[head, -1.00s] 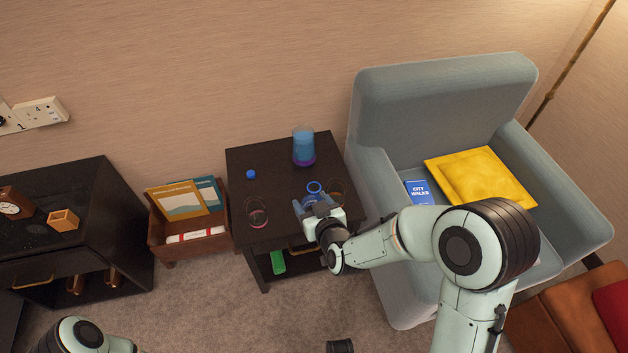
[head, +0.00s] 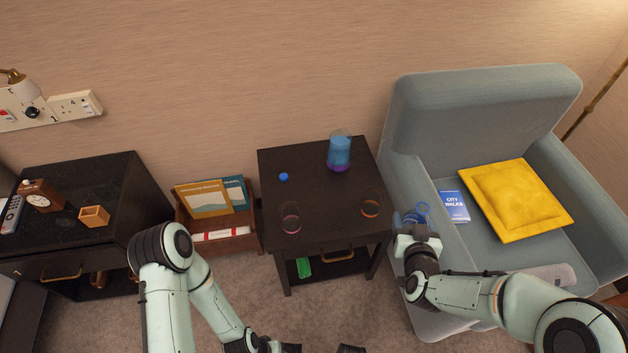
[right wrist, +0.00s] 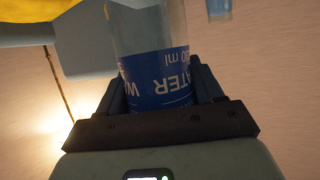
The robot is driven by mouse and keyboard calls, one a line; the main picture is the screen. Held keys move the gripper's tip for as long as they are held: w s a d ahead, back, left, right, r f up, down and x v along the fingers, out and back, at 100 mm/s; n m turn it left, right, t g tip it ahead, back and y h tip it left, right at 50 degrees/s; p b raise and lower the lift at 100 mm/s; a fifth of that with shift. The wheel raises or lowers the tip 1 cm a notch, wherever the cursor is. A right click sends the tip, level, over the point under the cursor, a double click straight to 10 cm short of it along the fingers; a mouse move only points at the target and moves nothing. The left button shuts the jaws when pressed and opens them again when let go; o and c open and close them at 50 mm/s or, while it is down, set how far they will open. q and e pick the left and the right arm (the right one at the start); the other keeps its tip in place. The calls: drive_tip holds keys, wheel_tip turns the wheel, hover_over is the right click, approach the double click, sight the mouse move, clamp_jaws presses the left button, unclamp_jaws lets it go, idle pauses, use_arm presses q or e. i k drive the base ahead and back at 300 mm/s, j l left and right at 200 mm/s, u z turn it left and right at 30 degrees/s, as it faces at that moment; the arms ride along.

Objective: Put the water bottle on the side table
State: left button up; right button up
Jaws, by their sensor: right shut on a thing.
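The water bottle (right wrist: 152,75) is clear with a blue label, seen close up in the right wrist view between my gripper's fingers. In the head view my right gripper (head: 416,228) is shut on the bottle (head: 424,208), just right of the side table and over the armchair's left armrest. The gripper hides most of the bottle there. The dark side table (head: 320,223) stands between the book box and the armchair. My left gripper (head: 318,348) is at the bottom edge, mostly cut off, and its opening is unclear.
On the side table are a blue jug (head: 339,154) at the back, a small blue cap (head: 283,176), and glasses at front left (head: 291,218) and right (head: 371,204). The table's middle is clear. The armchair (head: 470,105) holds a yellow cushion (head: 515,198) and blue book (head: 453,206).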

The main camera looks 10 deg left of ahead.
sight(328, 207)
drive_tip(key=i+j, duration=0.1)
drive_tip(key=j, duration=0.25)
drive_tip(key=i+j, duration=0.1)
drive_tip(key=j, duration=0.25)
drive_tip(key=i+j, duration=0.1)
drive_tip(key=j, duration=0.55)
drive_tip(key=i, duration=0.05)
